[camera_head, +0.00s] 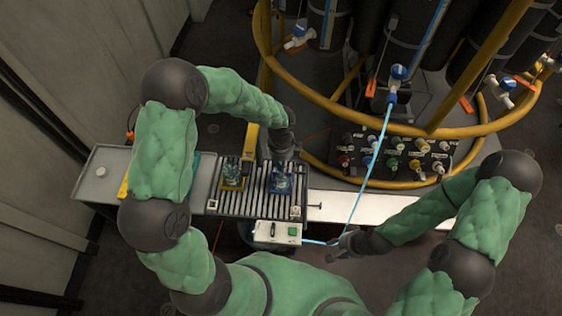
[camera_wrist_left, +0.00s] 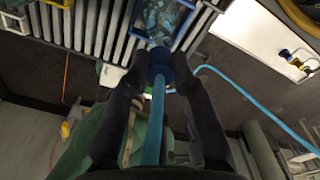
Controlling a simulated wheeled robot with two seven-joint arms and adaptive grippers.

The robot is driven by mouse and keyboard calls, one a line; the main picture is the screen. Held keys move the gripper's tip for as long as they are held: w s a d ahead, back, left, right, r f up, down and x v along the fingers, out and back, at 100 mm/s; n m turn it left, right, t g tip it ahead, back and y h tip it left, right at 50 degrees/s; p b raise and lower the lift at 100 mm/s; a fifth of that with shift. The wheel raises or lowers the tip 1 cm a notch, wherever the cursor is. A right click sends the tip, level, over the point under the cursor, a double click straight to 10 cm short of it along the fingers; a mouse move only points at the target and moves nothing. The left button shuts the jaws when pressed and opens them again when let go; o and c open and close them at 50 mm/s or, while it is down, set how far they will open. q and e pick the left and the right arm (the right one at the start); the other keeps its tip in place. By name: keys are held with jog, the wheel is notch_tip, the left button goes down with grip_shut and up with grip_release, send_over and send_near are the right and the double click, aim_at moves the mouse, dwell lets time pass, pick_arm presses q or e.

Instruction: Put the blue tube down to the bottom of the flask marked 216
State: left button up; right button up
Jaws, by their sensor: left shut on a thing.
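The light blue tube (camera_head: 380,140) hangs from a blue valve and passes down by my right gripper toward the front of the slatted rack. My left gripper (camera_head: 283,158) is above the rack; in the left wrist view (camera_wrist_left: 160,72) it is shut on the tube's dark blue collar (camera_wrist_left: 159,57). Just beyond the collar is a glass flask (camera_wrist_left: 166,18) in a blue frame, which also shows in the head view (camera_head: 281,182). A second flask (camera_head: 233,177) stands to its left. I cannot read 216 on either. The tube's end is hidden. My right gripper (camera_head: 341,243) is beside the tube; its fingers are unclear.
The slatted rack (camera_head: 252,207) sits on a pale bench (camera_head: 100,185), with a control box (camera_head: 278,233) in front. A panel of coloured knobs (camera_head: 395,155) and a yellow-railed stand of dark cylinders are behind to the right. Bare bench (camera_head: 375,208) lies right of the rack.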

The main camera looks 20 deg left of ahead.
pick_arm(q)
jog(key=shift+f, duration=0.3)
dwell(0.4)
jog(key=o, duration=1.5)
jog(key=shift+o, duration=0.2)
jog(key=shift+r, duration=0.1)
jog(key=shift+r+p, duration=2.75)
jog(key=shift+r, duration=0.25)
jog(key=shift+f, duration=0.1)
